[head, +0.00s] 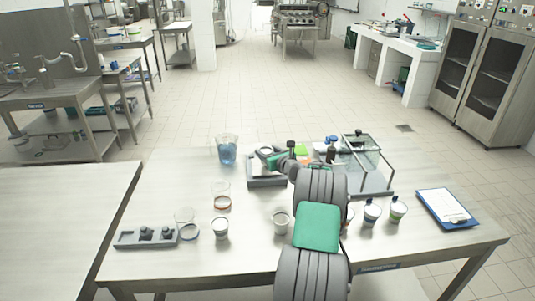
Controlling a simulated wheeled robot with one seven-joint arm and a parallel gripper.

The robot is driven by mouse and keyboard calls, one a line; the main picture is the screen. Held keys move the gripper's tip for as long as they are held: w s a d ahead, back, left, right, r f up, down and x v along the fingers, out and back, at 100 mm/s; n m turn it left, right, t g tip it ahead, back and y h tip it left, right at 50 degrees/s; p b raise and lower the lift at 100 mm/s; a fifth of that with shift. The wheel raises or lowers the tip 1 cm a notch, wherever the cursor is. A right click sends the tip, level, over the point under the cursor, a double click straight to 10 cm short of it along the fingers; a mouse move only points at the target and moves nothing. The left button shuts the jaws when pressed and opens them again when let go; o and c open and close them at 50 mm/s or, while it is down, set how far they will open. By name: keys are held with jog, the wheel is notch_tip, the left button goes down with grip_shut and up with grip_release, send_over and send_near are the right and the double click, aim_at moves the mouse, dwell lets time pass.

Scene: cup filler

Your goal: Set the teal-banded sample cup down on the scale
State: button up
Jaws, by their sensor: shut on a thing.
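My gripper (272,156) is at the end of my arm, over the low dark-grey scale (266,184) at the back middle of the table. It is shut, and a small pale round rim shows at its tip, which appears to be the sample cup (265,152). My wrist hides much of it, so its teal band is not clear. The cup is at or just above the scale; I cannot tell whether it touches. My forearm hides part of the table in front.
A beaker of blue liquid (227,152) stands close left of the scale. A glass case (368,165) and bottles (331,150) are to the right. Other cups (281,222), (372,212) stand along the front. A block tray (147,237) is left and a clipboard (447,207) right.

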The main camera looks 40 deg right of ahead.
jog(key=shift+f, duration=0.65)
jog(key=shift+f, duration=0.2)
jog(key=o, duration=1.4)
